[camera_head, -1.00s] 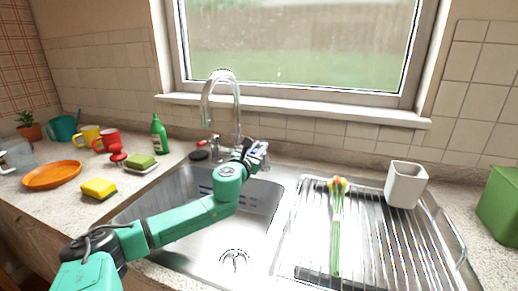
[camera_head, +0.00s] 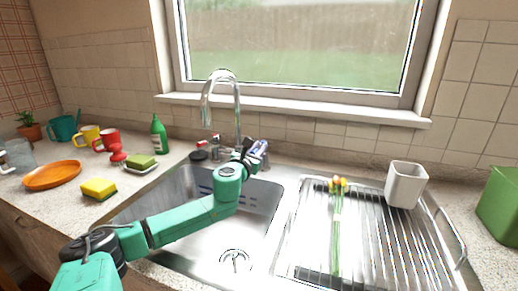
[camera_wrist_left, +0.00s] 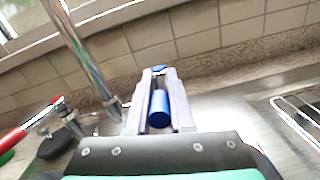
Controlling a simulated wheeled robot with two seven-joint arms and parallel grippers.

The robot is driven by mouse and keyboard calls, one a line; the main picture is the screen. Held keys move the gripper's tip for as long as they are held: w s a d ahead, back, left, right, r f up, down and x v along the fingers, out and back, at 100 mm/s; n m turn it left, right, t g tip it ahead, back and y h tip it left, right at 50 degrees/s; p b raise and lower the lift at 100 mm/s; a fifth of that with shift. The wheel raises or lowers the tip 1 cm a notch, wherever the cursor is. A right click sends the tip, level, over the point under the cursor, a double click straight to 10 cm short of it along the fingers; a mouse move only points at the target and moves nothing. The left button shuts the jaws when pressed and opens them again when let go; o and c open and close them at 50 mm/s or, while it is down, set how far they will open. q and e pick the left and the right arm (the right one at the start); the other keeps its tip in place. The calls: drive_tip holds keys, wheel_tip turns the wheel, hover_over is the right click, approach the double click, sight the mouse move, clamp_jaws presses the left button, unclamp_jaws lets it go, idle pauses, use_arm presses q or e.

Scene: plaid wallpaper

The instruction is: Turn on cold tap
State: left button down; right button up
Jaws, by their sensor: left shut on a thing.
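The cold tap's blue handle (camera_wrist_left: 160,108) lies between the pale fingers of my left gripper (camera_wrist_left: 159,100) in the left wrist view. The fingers are shut on it. In the head view my left gripper (camera_head: 259,149) is behind the sink, just right of the tall chrome spout (camera_head: 237,110). The wrist and fingers hide most of the cold tap there. The hot tap's red handle (camera_head: 203,143) is left of the spout and also shows in the left wrist view (camera_wrist_left: 22,116). My right gripper is not in view.
The steel sink (camera_head: 180,235) lies below my left arm. Flowers (camera_head: 337,230) lie on the drainer, with a white cup (camera_head: 405,184) behind. A green bottle (camera_head: 158,134), sponges and mugs stand on the left counter. The tiled wall and window sill are close behind the taps.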

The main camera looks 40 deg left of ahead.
use_arm(q)
drive_tip(key=n+y+p, duration=0.1)
drive_tip(key=n+g+y+p, duration=0.1)
drive_tip(key=p, duration=0.1)
drive_tip(key=d+n+g+y+p, duration=0.1)
drive_tip(key=y+p, duration=0.1)
drive_tip(key=shift+w, duration=0.3)
drive_tip(key=c, duration=0.8)
unclamp_jaws()
drive_tip(key=shift+d, duration=0.1)
drive_tip(key=v, duration=1.4)
drive_tip(key=shift+s+d, duration=0.1)
drive_tip(key=shift+s, duration=0.2)
